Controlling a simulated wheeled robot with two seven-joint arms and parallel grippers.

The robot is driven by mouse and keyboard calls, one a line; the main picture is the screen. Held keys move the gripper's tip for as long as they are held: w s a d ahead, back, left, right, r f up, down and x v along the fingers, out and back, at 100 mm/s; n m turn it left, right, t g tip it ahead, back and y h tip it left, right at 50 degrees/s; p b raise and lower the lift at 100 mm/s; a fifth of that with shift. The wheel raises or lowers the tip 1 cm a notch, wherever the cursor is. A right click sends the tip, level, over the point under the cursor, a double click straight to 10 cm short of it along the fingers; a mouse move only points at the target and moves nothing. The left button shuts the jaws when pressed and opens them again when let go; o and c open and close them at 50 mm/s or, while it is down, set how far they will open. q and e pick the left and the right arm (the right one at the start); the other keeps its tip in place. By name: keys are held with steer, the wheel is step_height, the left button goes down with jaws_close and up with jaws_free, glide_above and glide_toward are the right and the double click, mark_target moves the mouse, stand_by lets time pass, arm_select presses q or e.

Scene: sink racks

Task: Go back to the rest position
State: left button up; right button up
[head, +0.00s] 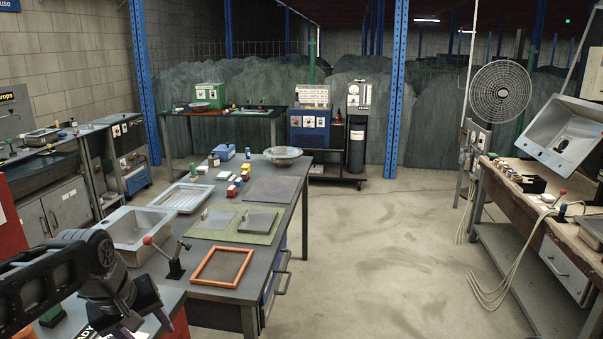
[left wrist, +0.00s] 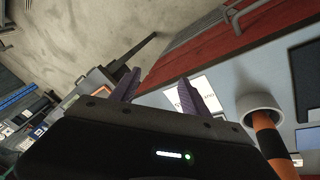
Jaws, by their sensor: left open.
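My left gripper (head: 128,316) is at the lower left of the head view, above a near bench corner with a paper or sign on it. In the left wrist view its two dark fingers (left wrist: 158,92) stand apart with nothing between them, so it is open and empty. The fingers look clear of the surfaces behind them. My right arm and gripper are in neither view.
A workbench ahead holds a metal sink (head: 138,228), an orange frame (head: 222,267), a tray (head: 183,198) and a bowl (head: 283,155). An orange-and-black striped post (left wrist: 268,135) stands near my left gripper. Floor (head: 390,245) is clear between the benches.

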arm_select(q)
steer(key=w+d+f+m+t+h, duration=0.1)
steer(key=w+d+f+m, duration=0.1)
steer(key=d+f, duration=0.7)
steer(key=w+d+f+m+t+h, duration=0.15)
steer(key=d+f, duration=0.25)
steer(key=f, duration=0.9)
steer(key=s+d+f+g, duration=0.2)
steer(key=s+d+f, duration=0.2)
steer(key=s+f, duration=0.2)
steer(key=s+d+f+m+g+h, duration=0.1)
steer(key=s+d+f, duration=0.3)
steer(key=s+f, duration=0.3)
steer(key=s+d+f+m+g, duration=0.1)
steer(key=s+d+f+g, duration=0.1)
steer(key=s+d+f, duration=0.2)
steer(key=s+f, duration=0.3)
steer(key=s, duration=0.3)
steer(key=shift+s+g, duration=0.35)
steer(key=shift+c, duration=0.2)
